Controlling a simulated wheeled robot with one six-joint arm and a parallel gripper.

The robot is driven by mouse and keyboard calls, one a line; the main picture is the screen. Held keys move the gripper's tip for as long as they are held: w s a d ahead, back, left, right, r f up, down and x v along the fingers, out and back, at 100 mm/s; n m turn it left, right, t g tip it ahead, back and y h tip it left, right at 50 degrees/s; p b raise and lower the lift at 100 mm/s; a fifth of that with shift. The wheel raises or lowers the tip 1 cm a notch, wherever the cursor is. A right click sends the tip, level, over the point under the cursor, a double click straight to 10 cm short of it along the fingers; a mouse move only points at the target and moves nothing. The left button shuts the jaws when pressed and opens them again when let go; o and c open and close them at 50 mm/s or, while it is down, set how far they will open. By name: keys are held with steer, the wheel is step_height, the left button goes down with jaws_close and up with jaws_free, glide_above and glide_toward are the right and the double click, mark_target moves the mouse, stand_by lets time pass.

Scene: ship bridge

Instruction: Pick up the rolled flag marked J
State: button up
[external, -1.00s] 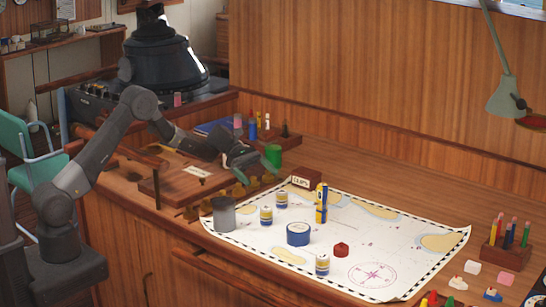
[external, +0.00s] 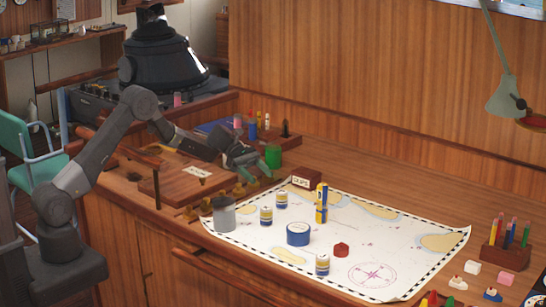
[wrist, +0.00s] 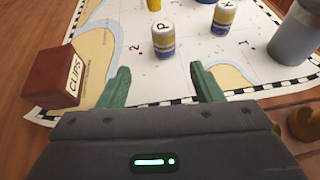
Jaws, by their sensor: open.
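A rolled flag marked P (wrist: 163,41), white, yellow and blue, stands upright on the chart beyond my fingers in the wrist view. In the external view it seems to be the flag (external: 281,200) near the chart's back part. A similar flag marked X (wrist: 224,17) stands to its right. Another banded flag (external: 322,264) stands near the chart's front, its letter unreadable. I cannot read a J on any flag. My gripper (wrist: 160,88) is open and empty, its green fingers apart, above the back left of the chart (external: 400,235).
A CLIPS box (wrist: 70,77) is left in the wrist view and a grey cup (wrist: 300,32) right. A blue roll (external: 298,234), a yellow-blue upright item (external: 321,204) and a red piece (external: 341,250) stand on the chart. A pencil holder (external: 506,256) is far right.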

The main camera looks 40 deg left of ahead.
step_height(320, 180, up, 12)
steer(key=s+d+f+m+y, duration=0.1)
steer(key=s+d+m+y, duration=0.2)
steer(key=s+d+m, duration=0.45)
steer(key=s+d+f+m+y, duration=0.1)
steer(key=s+d+m+y, duration=0.2)
steer(key=d, duration=0.8)
steer(key=s+d+f+m+y, duration=0.2)
steer(key=s+d+m, duration=0.35)
steer(key=d, duration=0.35)
steer(key=s+d+r+m+t+y, duration=0.1)
steer(key=s+d+r+m+t, duration=0.15)
steer(key=s+d+m, duration=0.35)
steer(key=s+d+r+m+t, duration=0.2)
steer(key=s+d+m+t, duration=0.15)
steer(key=s+d, duration=0.5)
glide_toward(322, 256)
steer(key=p+x, duration=0.2)
steer(key=x, duration=0.5)
steer(key=shift+a+f, duration=0.1)
steer(key=shift+f, duration=0.15)
steer(key=shift+p+x, duration=1.3)
steer(key=shift+x, duration=0.6)
steer(key=shift+w+d+f, duration=0.25)
steer(key=shift+d+f, duration=0.15)
steer(key=shift+f, duration=0.15)
